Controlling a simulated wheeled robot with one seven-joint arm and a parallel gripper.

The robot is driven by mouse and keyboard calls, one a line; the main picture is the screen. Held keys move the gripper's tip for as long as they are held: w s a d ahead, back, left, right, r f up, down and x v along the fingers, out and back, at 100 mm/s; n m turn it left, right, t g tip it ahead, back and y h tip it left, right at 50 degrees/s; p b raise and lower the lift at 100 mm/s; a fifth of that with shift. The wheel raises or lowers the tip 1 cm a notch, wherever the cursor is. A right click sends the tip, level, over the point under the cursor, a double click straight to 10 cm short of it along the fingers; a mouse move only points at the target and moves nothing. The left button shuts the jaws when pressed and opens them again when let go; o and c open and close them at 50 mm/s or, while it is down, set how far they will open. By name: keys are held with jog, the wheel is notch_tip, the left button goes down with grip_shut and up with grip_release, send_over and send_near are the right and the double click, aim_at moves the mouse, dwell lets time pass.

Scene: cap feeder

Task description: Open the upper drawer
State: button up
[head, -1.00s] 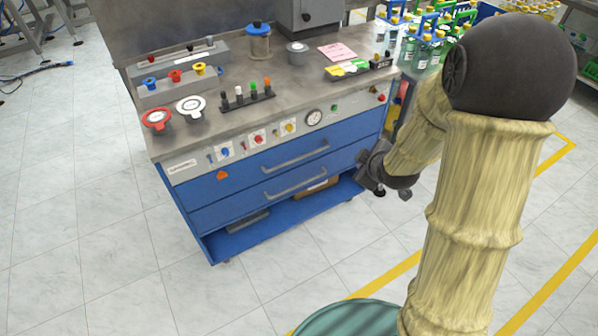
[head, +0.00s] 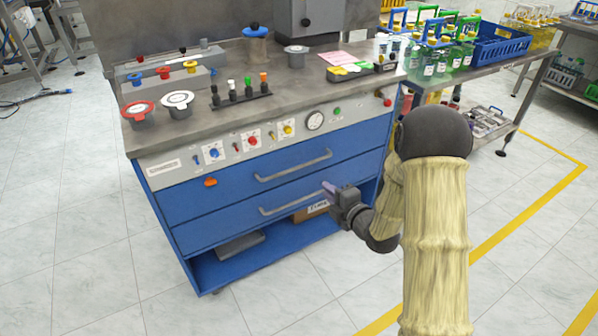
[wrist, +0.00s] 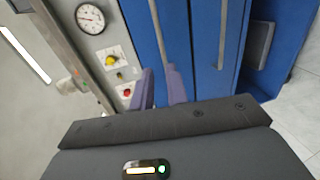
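The blue upper drawer (head: 225,182) is shut, flush in the cabinet front below the control panel. Its grey bar handle (head: 293,167) runs across the right half of the drawer front, and an orange tag sits at the drawer's upper left. My gripper (head: 328,187) is in front of the drawers, below and near the right end of the upper handle. In the wrist view the two purple fingers of my gripper (wrist: 160,86) stand apart with nothing between them. The upper handle (wrist: 158,25) shows just beyond the fingers; whether they touch it I cannot tell.
The lower drawer (head: 215,225) is shut, with its own handle (head: 293,198) close under my gripper. An open bottom shelf (head: 270,245) holds boxes. The worktop (head: 220,120) carries pots and holders. Floor in front is clear; a bottle table (head: 500,65) stands right.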

aim_at(298, 167)
jog(key=shift+a, duration=0.1)
jog(key=b+x, duration=0.2)
jog(key=x, duration=1.5)
jog(key=shift+w+a+b, duration=0.1)
jog(key=shift+w+b, duration=0.1)
jog(key=shift+b, duration=0.15)
jog(key=shift+c, duration=0.4)
grip_shut()
